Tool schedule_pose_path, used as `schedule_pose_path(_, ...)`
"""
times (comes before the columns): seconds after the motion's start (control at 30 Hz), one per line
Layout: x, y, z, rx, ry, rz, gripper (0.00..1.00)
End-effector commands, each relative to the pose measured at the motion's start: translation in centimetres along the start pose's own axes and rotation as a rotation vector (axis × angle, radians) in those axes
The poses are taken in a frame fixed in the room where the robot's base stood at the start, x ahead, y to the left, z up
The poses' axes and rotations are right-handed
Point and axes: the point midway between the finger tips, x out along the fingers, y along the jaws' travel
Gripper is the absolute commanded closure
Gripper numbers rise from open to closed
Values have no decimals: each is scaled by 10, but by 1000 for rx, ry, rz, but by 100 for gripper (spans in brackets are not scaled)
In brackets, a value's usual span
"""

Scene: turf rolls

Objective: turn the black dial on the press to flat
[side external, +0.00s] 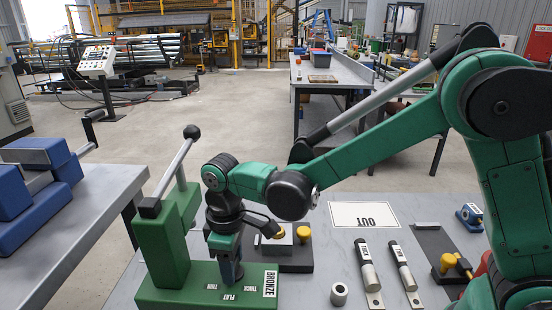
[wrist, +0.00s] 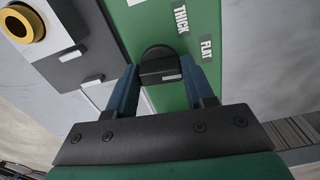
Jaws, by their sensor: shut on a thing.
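The green press (side external: 165,250) stands at the front of the table, with a BRONZE label on its base and THIN, FLAT and THICK labels along its front. My gripper (side external: 230,278) points down at the base, above the FLAT label. In the wrist view, the black dial (wrist: 158,62) sits between the two blue fingers of my gripper (wrist: 162,72), which is shut on it. The THICK (wrist: 181,18) and FLAT (wrist: 206,50) labels show beyond the dial. A white mark is on the dial's near side; I cannot tell which label the dial points to.
A dark plate with a yellow knob (side external: 303,234) lies right of the press. The press's lever with a black ball (side external: 191,132) rises beside my arm.

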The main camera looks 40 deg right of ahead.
Motion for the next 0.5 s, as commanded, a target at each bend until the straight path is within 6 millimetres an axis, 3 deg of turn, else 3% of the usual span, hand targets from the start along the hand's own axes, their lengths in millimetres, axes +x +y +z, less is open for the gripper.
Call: schedule_pose_path(0.5,0,0,0,-105,2,0,100)
